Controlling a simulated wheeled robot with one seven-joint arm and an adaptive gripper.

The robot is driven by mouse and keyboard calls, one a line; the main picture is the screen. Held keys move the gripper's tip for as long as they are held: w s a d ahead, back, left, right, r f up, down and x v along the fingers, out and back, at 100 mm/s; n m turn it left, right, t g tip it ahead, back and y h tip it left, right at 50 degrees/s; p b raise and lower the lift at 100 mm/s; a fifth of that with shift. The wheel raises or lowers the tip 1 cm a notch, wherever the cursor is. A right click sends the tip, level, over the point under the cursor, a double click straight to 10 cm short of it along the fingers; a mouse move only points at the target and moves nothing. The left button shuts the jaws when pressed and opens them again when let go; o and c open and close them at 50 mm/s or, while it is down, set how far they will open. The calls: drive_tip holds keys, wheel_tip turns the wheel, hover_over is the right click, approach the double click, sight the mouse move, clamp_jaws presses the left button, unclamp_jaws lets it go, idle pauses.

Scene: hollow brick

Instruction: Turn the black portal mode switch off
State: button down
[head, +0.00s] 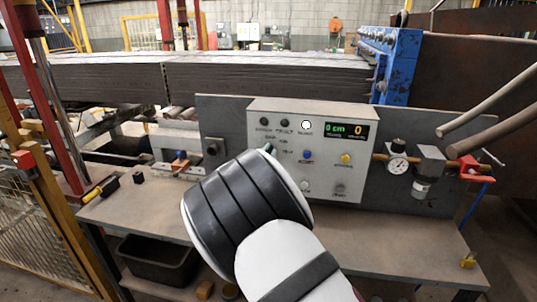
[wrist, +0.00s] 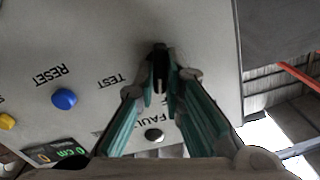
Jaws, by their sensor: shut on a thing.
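The light grey control panel (head: 273,113) stands upright at the back of the bench in the head view. In the wrist view its face (wrist: 85,35) is close and upside down. My gripper (wrist: 161,80) is at the panel, its fingertips closed on either side of a small black switch (wrist: 160,58). The switch's dark handle lies in line with the fingers, beside the TEST label and near the FAULT label. The handle's exact setting cannot be read.
A blue button (head: 307,155) and a yellow button (head: 346,158) sit right of my gripper on the panel. A green and yellow display (head: 346,130) is above them. A gauge (head: 398,166) is mounted further right. The bench top (head: 135,207) is mostly clear at left.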

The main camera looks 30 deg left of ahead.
drive_tip(key=shift+a+n, duration=0.1)
drive_tip(key=shift+n, duration=1.9)
drive_tip(key=c, duration=1.7)
unclamp_jaws()
drive_tip(key=shift+s, duration=0.1)
drive_tip(key=v, duration=1.2)
drive_tip(key=shift+f, duration=0.1)
